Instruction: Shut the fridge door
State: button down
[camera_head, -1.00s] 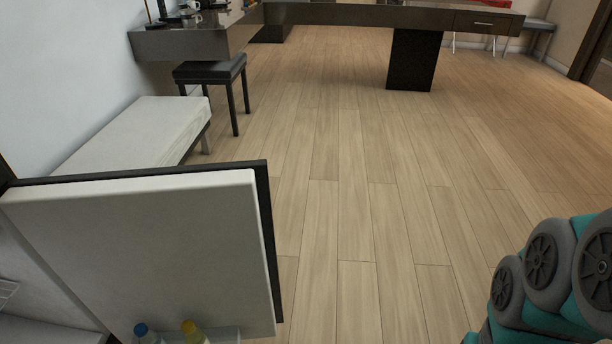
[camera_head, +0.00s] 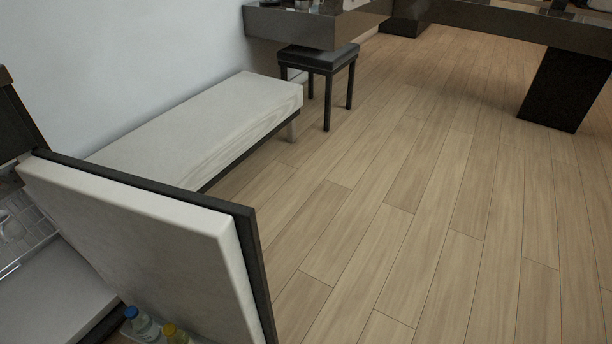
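The fridge door (camera_head: 150,238) stands wide open at the lower left of the head view. Its white inner side faces me and its dark outer panel shows along the top and right edges. Bottles with a blue cap (camera_head: 143,326) and a yellow cap (camera_head: 176,334) stand in the door's lower shelf. Part of the fridge interior (camera_head: 52,290), with a wire rack, shows left of the door. My gripper is not in view.
A low white bench (camera_head: 200,135) stands along the wall behind the door. A black stool (camera_head: 318,60) stands under a dark desk (camera_head: 320,28). The wooden floor (camera_head: 420,220) right of the door is clear.

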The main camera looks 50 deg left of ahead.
aim_at(193, 261)
jog(key=i+u, duration=0.25)
jog(key=u, duration=0.2)
jog(key=i+u, duration=0.25)
jog(key=u, duration=0.2)
jog(key=i+l+u, duration=0.1)
jog(key=i+u, duration=0.15)
jog(key=u, duration=0.2)
jog(key=i+l+u, duration=0.2)
jog(key=u, duration=0.2)
jog(key=i+u, duration=0.15)
jog(key=u, duration=0.3)
jog(key=i+l+u, duration=0.1)
jog(key=u, duration=0.4)
jog(key=i+l+u, duration=0.15)
jog(key=u, duration=0.3)
jog(key=i+l+u, duration=0.15)
jog(key=u, duration=0.3)
jog(key=i+l+u, duration=0.1)
jog(key=u, duration=0.35)
jog(key=i+l+u, duration=0.15)
jog(key=l+u, duration=0.2)
jog(key=i+l+u, duration=0.1)
jog(key=l+u, duration=0.55)
jog(key=i+j, duration=0.05)
